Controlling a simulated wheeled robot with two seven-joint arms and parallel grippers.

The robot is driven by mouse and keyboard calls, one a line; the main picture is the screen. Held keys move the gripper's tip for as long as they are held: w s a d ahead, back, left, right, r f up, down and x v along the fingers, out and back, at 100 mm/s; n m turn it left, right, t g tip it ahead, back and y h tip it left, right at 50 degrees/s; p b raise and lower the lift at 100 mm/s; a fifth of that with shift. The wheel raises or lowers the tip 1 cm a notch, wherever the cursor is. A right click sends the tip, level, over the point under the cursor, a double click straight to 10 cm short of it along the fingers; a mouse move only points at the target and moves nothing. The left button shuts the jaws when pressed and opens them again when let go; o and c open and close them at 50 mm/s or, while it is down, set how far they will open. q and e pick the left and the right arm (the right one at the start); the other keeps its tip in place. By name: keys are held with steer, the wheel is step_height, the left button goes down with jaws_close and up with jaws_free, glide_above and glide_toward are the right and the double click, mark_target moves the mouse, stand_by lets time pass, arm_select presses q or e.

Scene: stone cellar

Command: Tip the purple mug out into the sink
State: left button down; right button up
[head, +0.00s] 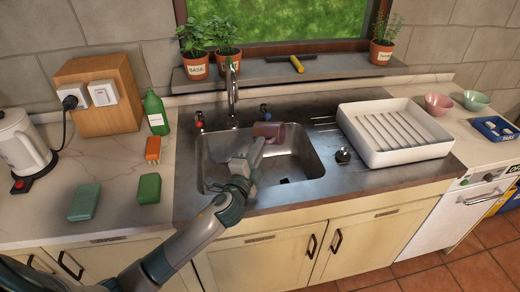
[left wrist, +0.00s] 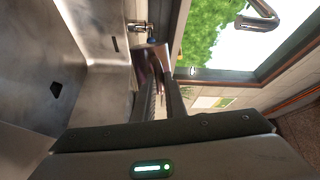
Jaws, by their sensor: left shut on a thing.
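The purple mug (head: 268,130) is held over the back part of the steel sink (head: 215,150). It looks tipped on its side, and I cannot make out its mouth or contents. My left gripper (head: 256,143) reaches over the sink from the front and is shut on the mug. In the left wrist view the mug (left wrist: 148,62) sits between the two dark fingertips (left wrist: 160,75), and the sink basin (left wrist: 85,85) lies to its left. My right gripper is in no view.
The tap (head: 232,92) stands just behind the mug, with a red-topped knob (head: 200,121) to its left. A white dish rack (head: 395,137) is right of the sink. A green bottle (head: 155,112), an orange brush (head: 152,148) and green blocks (head: 149,188) are left.

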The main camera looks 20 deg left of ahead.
arm_select(q)
steer(key=shift+a+r+n, duration=0.15)
steer(key=shift+r+n, duration=0.05)
steer(key=shift+n, duration=0.4)
steer(key=shift+a+r+n+b, duration=0.15)
steer(key=shift+n+b, duration=0.15)
steer(key=shift+n, duration=0.3)
steer(key=shift+a+n, duration=0.1)
steer(key=shift+n, duration=0.6)
